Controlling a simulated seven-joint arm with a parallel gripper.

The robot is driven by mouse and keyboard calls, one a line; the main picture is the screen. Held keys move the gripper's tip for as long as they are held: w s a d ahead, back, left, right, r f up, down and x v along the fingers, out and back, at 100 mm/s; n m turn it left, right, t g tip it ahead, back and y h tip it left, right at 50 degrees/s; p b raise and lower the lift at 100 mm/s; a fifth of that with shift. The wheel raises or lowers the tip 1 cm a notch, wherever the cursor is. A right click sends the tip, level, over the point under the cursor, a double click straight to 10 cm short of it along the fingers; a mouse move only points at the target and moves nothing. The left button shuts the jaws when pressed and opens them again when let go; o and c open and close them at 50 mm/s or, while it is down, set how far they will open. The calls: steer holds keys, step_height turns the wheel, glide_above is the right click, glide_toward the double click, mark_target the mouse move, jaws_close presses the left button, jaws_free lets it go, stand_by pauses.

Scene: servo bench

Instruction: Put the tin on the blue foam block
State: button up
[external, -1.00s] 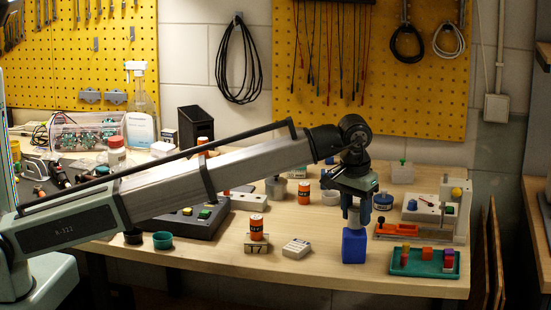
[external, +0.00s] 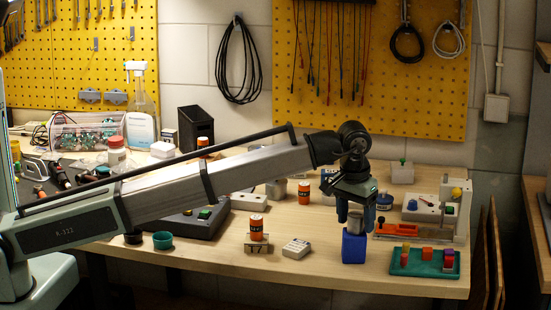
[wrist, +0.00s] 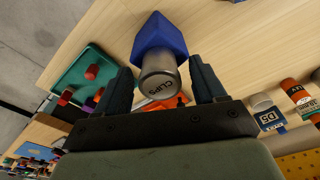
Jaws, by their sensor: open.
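The blue foam block (external: 354,247) stands on the bench near its front edge, and it shows at the top of the wrist view (wrist: 160,36). In the wrist view my gripper (wrist: 160,80) is open, with a gap between each finger and the tin.
A teal tray (external: 425,271) with coloured blocks lies right of the foam block. An orange tool (external: 397,230) lies behind it. A white box (external: 296,248) and an orange-labelled can (external: 256,227) on a small stand are to the left. Bare bench lies between these and the block.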

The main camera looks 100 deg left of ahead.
mark_target(352, 216)
steer(key=shift+r, duration=0.1)
step_height(352, 216, up, 12)
steer(key=d, duration=0.1)
steer(key=shift+s+d, duration=0.15)
steer(key=shift+s, duration=0.2)
